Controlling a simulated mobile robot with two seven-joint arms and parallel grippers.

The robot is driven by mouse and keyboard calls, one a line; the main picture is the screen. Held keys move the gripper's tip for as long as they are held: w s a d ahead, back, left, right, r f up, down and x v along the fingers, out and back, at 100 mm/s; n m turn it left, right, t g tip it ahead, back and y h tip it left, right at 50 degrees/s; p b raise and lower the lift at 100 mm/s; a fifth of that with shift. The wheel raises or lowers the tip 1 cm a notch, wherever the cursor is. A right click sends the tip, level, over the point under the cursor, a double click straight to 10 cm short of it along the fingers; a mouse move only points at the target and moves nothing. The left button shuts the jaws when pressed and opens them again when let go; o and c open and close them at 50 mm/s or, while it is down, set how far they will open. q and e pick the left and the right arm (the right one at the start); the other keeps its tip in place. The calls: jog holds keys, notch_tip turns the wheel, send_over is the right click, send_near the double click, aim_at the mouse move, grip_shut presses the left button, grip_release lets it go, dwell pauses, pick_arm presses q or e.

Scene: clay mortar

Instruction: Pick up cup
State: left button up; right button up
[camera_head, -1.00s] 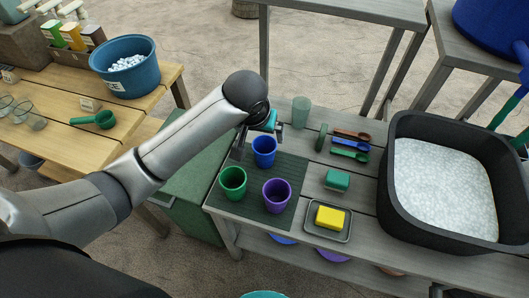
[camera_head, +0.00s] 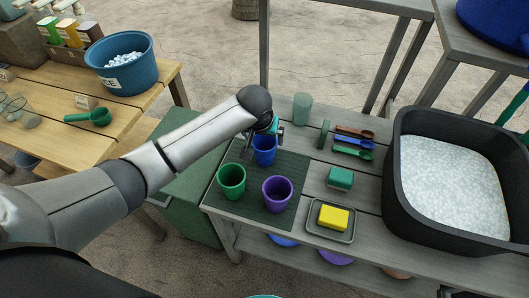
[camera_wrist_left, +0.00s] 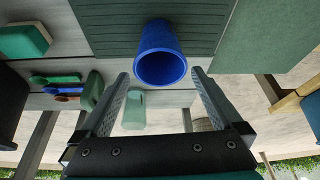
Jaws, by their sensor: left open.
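A blue cup (camera_head: 264,150) stands on the dark green mat (camera_head: 292,165) on the grey table. A green cup (camera_head: 231,181) and a purple cup (camera_head: 278,193) stand on the same mat, nearer to me.
A translucent green tumbler (camera_head: 303,109) stands behind the mat. Right of the mat are several scoops (camera_head: 354,141), a teal block (camera_head: 340,178) and a yellow sponge (camera_head: 334,218) on a tray. A black tub (camera_head: 455,180) of white pellets fills the table's right.

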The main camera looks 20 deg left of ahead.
aim_at(264, 141)
pick_arm(q)
jog(key=b+x, duration=0.1)
jog(key=x, duration=0.3)
jog(key=shift+s, duration=0.1)
jog(key=c, duration=1.1)
jog(key=shift+r, duration=0.1)
